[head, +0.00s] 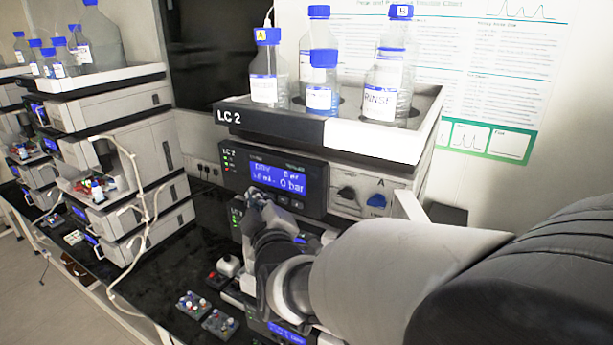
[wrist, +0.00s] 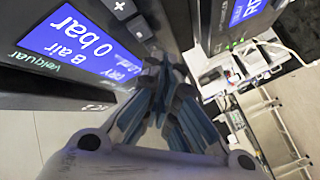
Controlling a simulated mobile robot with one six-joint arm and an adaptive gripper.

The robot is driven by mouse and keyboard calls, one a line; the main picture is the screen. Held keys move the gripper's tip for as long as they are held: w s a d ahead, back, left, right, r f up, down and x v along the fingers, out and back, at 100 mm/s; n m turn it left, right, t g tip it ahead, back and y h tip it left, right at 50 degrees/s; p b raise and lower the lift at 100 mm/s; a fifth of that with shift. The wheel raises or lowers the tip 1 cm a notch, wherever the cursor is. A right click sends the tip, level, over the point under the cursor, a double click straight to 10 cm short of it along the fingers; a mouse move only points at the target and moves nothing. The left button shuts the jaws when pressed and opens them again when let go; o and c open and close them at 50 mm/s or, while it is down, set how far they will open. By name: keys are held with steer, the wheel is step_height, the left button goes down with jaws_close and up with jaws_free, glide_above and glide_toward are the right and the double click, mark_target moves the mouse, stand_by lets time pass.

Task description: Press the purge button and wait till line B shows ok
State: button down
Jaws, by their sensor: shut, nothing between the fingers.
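The LC 2 pump module's blue display (head: 278,178) reads "B air" and "0 bar" in white. The same display shows rotated in the wrist view (wrist: 70,40), with "DRY" beside "B air"; I see no "ok" for line B. Dark buttons run along the panel beside the display, one marked plus (wrist: 119,5). The purge button's label is not readable. My gripper (head: 254,195) is shut and empty at the display's lower left. Its fingertips (wrist: 163,62) are close to the button row and cover part of it. I cannot tell whether they touch a button.
Capped bottles stand in the tray (head: 330,135) on top of the LC 2 stack. Valve knobs, one blue (head: 376,200), are right of the display. Small vial racks (head: 220,323) sit on the black bench below. Another instrument stack (head: 125,150) stands at left, with loose tubing.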

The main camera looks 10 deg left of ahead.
steer(key=shift+w+d, duration=0.1)
steer(key=shift+w, duration=0.15)
steer(key=shift+s, duration=0.15)
stand_by(0.4)
steer(key=shift+s+a+b, duration=0.3)
steer(key=shift+s+b, duration=0.05)
steer(key=shift+s, duration=0.35)
steer(key=shift+w, duration=0.1)
steer(key=shift+s+a, duration=0.35)
steer(key=shift+s, duration=0.45)
steer(key=shift+s+a, duration=0.3)
steer(key=shift+s, duration=0.5)
steer(key=shift+s+a, duration=0.35)
steer(key=shift+s, duration=0.45)
stand_by(2.7)
